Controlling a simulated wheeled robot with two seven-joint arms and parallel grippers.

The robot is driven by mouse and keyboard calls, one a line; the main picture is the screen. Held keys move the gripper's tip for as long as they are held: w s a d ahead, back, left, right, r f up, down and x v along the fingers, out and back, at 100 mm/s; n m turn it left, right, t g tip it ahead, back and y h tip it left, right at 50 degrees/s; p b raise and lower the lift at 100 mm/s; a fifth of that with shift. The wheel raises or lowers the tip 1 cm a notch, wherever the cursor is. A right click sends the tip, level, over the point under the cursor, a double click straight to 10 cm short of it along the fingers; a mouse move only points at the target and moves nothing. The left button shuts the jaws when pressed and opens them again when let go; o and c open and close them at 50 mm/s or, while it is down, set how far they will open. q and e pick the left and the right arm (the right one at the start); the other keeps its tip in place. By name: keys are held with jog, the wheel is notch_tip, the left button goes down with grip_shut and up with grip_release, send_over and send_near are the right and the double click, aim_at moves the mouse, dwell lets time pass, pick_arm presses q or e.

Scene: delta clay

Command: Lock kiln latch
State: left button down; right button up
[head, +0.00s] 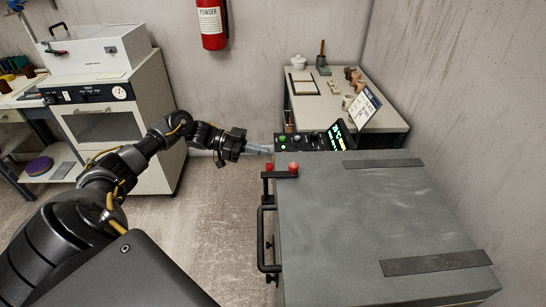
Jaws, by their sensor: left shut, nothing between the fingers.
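The kiln (370,215) is a large grey box at the right, with its flat lid down. The latch (281,174) is a black bar at the kiln's far left corner, with a red knob (293,167) and a smaller red piece beside it. A black bar handle (262,240) runs along the kiln's left side. My left gripper (266,150) is shut and empty, just beyond the latch in the picture and apart from it. Its fingers point right, toward the control panel. My right gripper is out of view.
A control panel (305,142) with a green button and a lit display (338,136) stands behind the kiln. A table (388,121) with small clay tools is farther back. A white cabinet (158,118) stands left. Open floor lies left of the kiln.

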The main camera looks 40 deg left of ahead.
pick_arm(q)
jog(key=v, duration=0.2)
jog(key=shift+s+a, duration=0.2)
jog(key=shift+a, duration=0.05)
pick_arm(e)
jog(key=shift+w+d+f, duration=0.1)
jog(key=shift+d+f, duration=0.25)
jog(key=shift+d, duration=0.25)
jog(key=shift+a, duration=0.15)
